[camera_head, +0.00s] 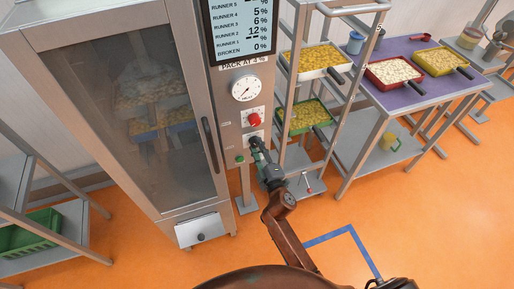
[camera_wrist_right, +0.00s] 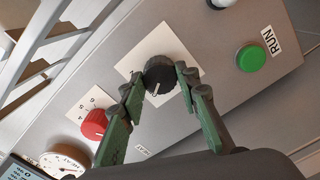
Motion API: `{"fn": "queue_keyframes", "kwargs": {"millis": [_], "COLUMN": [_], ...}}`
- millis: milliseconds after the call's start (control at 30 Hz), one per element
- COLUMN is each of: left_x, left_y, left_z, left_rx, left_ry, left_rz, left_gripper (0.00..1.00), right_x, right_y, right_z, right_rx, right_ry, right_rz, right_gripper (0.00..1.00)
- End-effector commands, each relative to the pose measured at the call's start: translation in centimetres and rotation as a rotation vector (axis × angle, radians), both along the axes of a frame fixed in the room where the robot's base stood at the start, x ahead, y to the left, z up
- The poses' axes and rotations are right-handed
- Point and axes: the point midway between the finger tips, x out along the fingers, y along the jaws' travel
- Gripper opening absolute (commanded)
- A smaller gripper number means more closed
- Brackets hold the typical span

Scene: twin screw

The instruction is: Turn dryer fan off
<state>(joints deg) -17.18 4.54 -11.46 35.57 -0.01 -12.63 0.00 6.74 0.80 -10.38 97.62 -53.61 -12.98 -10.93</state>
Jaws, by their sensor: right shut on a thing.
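The dryer (camera_head: 130,110) is a tall steel cabinet with a dark glass door and a control column on its right side. A black knob (camera_wrist_right: 160,76) with a white pointer line sits on a white plate on the panel. My right gripper (camera_wrist_right: 157,80) has its two fingers on either side of the black knob, shut on it. In the head view my right gripper (camera_head: 257,148) reaches the panel's lower part and covers the knob. A red knob (camera_head: 254,120) sits above, and a green button (camera_head: 240,160) sits lower left.
The heat gauge (camera_head: 246,89) and a display (camera_head: 240,30) are higher on the column. A rack (camera_head: 288,95) with food trays stands right of the panel, close to my right arm. A purple-topped table (camera_head: 420,90) stands farther right. Orange floor (camera_head: 420,220) is open in front.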

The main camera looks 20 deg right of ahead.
Motion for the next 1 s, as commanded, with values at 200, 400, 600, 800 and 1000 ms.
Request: {"fn": "queue_keyframes", "kwargs": {"millis": [200,400,600,800,1000], "left_x": [0.0,0.0,0.0,-0.2,-0.2], "left_y": [0.0,0.0,0.0,0.2,0.2], "left_z": [0.0,0.0,0.0,0.0,0.0], "left_rx": [0.000,0.000,0.000,0.002,0.002], "left_ry": [0.000,0.000,0.000,0.002,0.002], "left_rz": [0.000,0.000,0.000,0.000,0.000], "left_gripper": [0.40,0.40,0.40,0.40,0.40], "right_x": [0.0,0.0,0.0,0.0,-1.6], "right_y": [0.1,0.1,0.0,0.0,-0.1], "right_z": [-0.1,-0.1,0.0,0.0,-0.1], "right_rx": [-0.004,-0.003,-0.002,-0.001,-0.002], "right_ry": [0.001,0.000,0.001,0.000,0.001], "right_rz": [0.002,0.001,0.000,0.000,0.000], "right_gripper": [0.05,0.36,0.47,0.47,0.47]}}
